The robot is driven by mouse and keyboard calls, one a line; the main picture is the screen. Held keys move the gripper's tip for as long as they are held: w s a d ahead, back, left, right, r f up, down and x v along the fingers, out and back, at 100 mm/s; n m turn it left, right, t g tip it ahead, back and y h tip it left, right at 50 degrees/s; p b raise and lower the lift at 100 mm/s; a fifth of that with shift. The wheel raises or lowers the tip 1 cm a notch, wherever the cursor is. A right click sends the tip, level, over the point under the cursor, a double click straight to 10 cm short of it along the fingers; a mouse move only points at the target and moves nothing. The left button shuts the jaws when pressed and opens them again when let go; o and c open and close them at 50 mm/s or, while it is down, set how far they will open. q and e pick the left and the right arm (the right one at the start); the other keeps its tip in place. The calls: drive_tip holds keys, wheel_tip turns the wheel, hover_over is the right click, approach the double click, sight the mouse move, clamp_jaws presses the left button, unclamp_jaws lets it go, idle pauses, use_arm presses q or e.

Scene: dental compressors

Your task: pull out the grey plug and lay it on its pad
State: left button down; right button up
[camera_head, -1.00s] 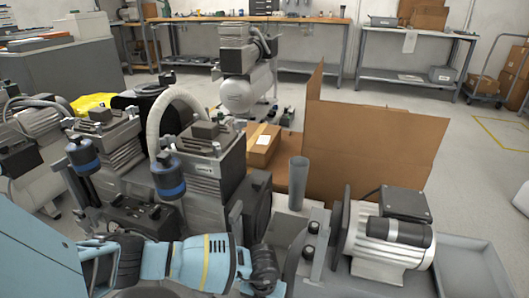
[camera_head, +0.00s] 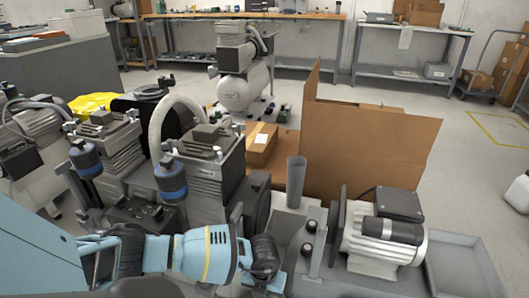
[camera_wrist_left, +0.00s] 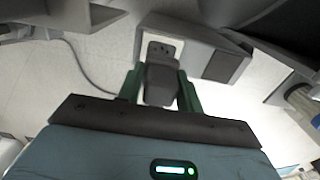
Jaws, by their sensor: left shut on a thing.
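In the left wrist view, my left gripper (camera_wrist_left: 161,92) has its green fingers shut on the dark grey plug (camera_wrist_left: 160,84). The plug lies just in front of a grey box with a socket face (camera_wrist_left: 163,48), where small dark holes show. I cannot tell whether its front end touches the socket. In the head view, my left arm comes in from the left and its dark wrist (camera_head: 264,258) is at the bottom centre; the fingers and plug are hidden there. I cannot make out the pad for certain. My right gripper is not in view.
A grey cable (camera_wrist_left: 92,68) curves at the left of the wrist view. In the head view, compressors (camera_head: 205,170) crowd the left, a motor (camera_head: 383,238) stands right, and an open carton (camera_head: 370,155) is behind.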

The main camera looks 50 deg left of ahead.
use_arm(q)
drive_tip(key=shift+r+p, duration=0.3)
drive_tip(key=shift+r, duration=0.2)
drive_tip(key=shift+r+p, duration=0.4)
drive_tip(key=shift+r, duration=0.1)
drive_tip(key=shift+d, duration=0.1)
